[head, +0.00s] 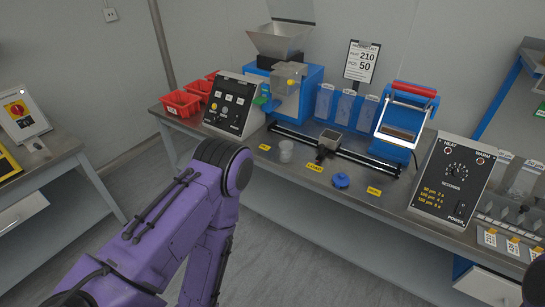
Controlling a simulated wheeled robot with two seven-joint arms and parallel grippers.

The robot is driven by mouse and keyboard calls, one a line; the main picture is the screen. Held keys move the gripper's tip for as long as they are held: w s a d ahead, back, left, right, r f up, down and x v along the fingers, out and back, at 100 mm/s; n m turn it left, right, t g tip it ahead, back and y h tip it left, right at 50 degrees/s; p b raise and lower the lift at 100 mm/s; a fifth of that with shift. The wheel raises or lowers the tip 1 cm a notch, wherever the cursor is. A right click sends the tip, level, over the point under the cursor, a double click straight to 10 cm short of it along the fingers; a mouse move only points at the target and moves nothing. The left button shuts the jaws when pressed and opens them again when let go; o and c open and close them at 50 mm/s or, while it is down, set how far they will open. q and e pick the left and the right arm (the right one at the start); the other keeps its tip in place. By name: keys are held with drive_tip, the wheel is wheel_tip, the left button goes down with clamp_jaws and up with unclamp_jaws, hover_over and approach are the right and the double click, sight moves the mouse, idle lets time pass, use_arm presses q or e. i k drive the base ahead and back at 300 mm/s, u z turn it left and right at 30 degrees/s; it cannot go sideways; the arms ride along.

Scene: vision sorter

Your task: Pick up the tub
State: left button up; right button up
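A small translucent tub (286,151) stands upright on the grey bench (262,182), near its front edge and beside a yellow label. A blue round piece (341,180), perhaps a lid, lies on the bench to its right. My purple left arm reaches in from the lower left, with its bend in front of the bench, left of the tub. Its forearm points down, and my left gripper is out of the picture. My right gripper is not in view either.
A blue machine with a hopper (280,40) stands behind the tub. A dark rail with a small holder (329,142) runs close behind and right. A black control box (232,104), red bins (181,103), a blue sealer (404,120) and a timer box (455,178) crowd the bench.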

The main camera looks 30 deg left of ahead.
sight(285, 146)
drive_tip(key=u, duration=1.35)
drive_tip(key=i, duration=1.1)
drive_tip(key=z, duration=1.95)
